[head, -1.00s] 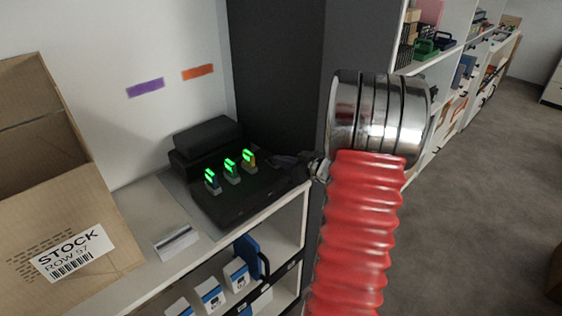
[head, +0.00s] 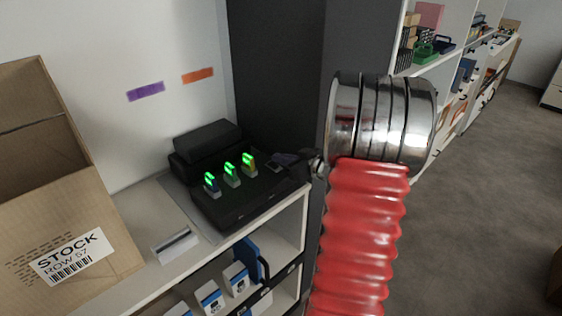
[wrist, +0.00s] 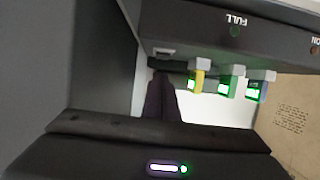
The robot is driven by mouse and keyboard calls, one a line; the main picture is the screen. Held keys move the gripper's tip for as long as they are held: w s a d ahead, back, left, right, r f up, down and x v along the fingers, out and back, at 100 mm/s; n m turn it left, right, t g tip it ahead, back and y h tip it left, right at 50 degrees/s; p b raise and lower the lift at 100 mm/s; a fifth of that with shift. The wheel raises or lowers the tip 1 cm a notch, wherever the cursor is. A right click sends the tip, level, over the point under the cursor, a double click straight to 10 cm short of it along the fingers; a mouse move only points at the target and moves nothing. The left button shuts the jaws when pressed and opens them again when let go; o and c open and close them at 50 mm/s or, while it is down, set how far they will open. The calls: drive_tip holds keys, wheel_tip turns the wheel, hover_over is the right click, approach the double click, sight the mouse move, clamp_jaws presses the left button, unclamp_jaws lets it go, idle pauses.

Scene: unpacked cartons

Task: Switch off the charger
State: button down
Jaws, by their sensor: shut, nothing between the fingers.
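The charger (head: 238,207) is a black unit on the shelf in the head view. Three small packs (head: 231,173) with glowing green lights stand in it; one is yellowish. The wrist view shows the charger (wrist: 235,20) upside down, with the packs (wrist: 230,84) and a "FULL" label. A small grey piece (wrist: 165,51), possibly a switch, sits near its edge; I cannot tell its position. My gripper (head: 285,158) is shut and empty over the charger's right end. A dark finger shape shows in the wrist view; whether it touches the charger is unclear.
A cardboard carton (head: 60,220) stands left of the charger. A dark panel (head: 275,75) rises behind the right end. Boxed items (head: 210,297) fill the shelf below. Open floor (head: 470,230) lies to the right.

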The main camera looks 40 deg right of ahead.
drive_tip(key=r, duration=0.1)
drive_tip(key=s+r, duration=0.1)
drive_tip(key=r, duration=0.1)
drive_tip(key=shift+r, duration=0.15)
drive_tip(key=f+v, duration=0.2)
drive_tip(key=v, duration=0.7)
drive_tip(key=shift+s, duration=0.45)
